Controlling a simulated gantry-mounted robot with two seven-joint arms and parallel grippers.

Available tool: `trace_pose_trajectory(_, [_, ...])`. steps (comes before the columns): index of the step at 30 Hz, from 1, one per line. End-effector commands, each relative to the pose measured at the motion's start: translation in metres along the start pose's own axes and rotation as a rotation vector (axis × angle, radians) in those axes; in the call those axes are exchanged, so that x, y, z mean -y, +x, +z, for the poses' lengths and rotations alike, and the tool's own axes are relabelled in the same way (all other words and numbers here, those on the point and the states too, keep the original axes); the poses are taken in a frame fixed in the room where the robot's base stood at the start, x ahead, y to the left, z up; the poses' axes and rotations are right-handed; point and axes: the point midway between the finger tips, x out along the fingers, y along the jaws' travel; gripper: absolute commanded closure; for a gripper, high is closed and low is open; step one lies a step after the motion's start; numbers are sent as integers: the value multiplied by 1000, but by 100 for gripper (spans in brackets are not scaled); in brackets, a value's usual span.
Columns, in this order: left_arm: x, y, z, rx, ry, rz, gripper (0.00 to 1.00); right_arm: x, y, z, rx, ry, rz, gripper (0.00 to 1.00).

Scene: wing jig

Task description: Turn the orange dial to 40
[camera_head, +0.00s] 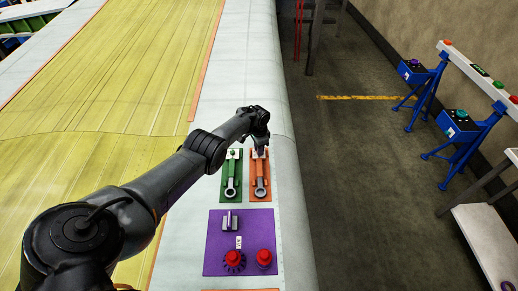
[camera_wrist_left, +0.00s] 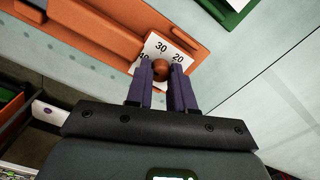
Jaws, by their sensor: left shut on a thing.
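The orange dial (camera_head: 259,180) is an orange plate with a lever, beside the green one on the wing's pale edge strip. In the left wrist view its orange-brown knob (camera_wrist_left: 160,69) sits between the purple fingers of my left gripper (camera_wrist_left: 160,74), which is shut on it. A white scale card (camera_wrist_left: 158,45) shows 30 just above the knob and 20 to its right. Another number at the left is partly hidden by a finger. In the head view my left gripper (camera_head: 262,146) is at the far end of the orange plate. My right gripper is not in view.
A green dial (camera_head: 231,176) stands close on the left of the orange one. A purple panel (camera_head: 214,258) with two red knobs and a pale switch lies nearer. Open floor (camera_head: 350,180) lies right of the wing. Blue stands (camera_head: 463,135) are farther right.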

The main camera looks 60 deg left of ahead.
Motion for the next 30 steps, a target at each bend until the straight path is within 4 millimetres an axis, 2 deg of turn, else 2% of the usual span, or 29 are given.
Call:
trace_pose_trajectory(9, [0, 0, 0, -1, -1, 0, 100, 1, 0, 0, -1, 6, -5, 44])
trace_pose_trajectory(10, [0, 0, 0, -1, -1, 0, 73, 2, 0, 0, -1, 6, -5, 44])
trace_pose_trajectory(14, [0, 0, 0, -1, -1, 0, 53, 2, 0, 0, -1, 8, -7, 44])
trace_pose_trajectory(15, [0, 0, 0, -1, -1, 0, 51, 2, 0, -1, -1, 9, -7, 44])
trace_pose_trajectory(25, [0, -3, 0, 0, 0, -1, 51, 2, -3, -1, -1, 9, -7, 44])
trace_pose_trajectory(30, [1, -20, 0, -1, 0, -1, 51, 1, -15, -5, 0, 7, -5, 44])
